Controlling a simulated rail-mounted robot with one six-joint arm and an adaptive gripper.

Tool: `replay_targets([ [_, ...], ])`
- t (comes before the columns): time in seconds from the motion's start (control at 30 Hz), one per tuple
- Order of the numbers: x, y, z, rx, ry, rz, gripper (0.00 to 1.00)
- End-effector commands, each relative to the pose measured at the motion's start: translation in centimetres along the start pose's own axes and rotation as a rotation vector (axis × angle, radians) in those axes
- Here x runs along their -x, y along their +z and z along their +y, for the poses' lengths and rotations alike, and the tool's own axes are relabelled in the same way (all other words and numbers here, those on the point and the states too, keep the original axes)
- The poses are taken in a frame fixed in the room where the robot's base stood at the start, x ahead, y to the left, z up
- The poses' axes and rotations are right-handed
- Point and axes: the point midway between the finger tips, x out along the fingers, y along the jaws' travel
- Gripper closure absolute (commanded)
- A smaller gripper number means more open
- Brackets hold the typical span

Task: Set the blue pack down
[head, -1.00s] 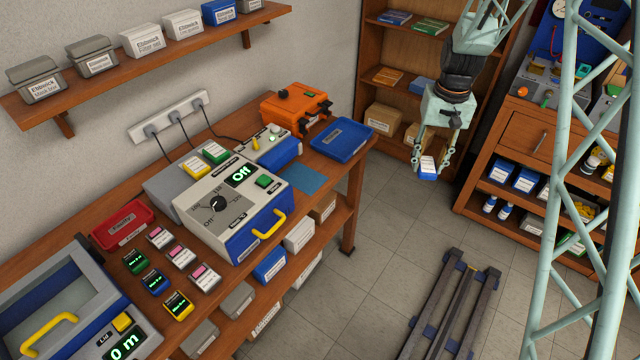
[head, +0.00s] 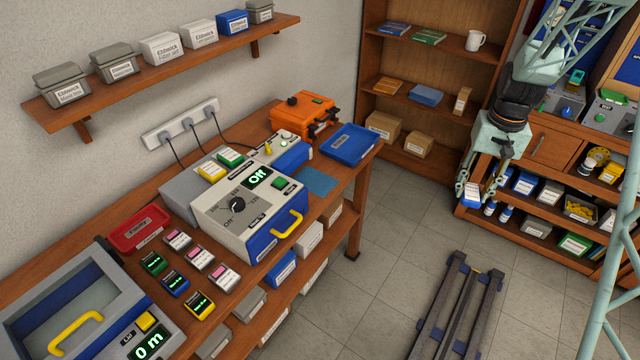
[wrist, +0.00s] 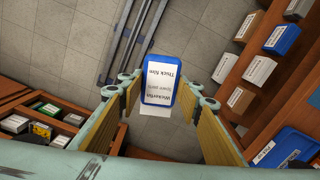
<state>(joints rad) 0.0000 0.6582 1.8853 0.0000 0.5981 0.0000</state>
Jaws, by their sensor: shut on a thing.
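The blue pack (head: 472,199) has a white label on its face. My gripper (head: 474,188) is shut on it and holds it in the air over the floor, left of the lower shelves of the right-hand bench. In the wrist view, the pack (wrist: 160,80) sits between the two finger pads, its printed label towards the camera and grey floor tiles behind it. It touches no surface other than my gripper in these views.
The left bench carries a regulator box (head: 240,215), a red tray (head: 138,240), a blue tray (head: 372,147), a flat blue mat (head: 317,181) and several small packs. A wooden bookcase (head: 440,130) stands behind. The right-hand bench (head: 545,150) has filled shelves. Rails (head: 458,310) run along the floor.

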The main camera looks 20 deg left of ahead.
Motion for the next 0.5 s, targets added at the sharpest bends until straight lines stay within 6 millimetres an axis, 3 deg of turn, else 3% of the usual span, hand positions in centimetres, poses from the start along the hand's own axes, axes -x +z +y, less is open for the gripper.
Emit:
replay_targets([
  [0.33,0.0,0.0,-0.2,0.005,0.000,0.000,0.80],
  [0.5,0.0,0.1,-1.3,0.041,0.000,0.000,0.80],
])
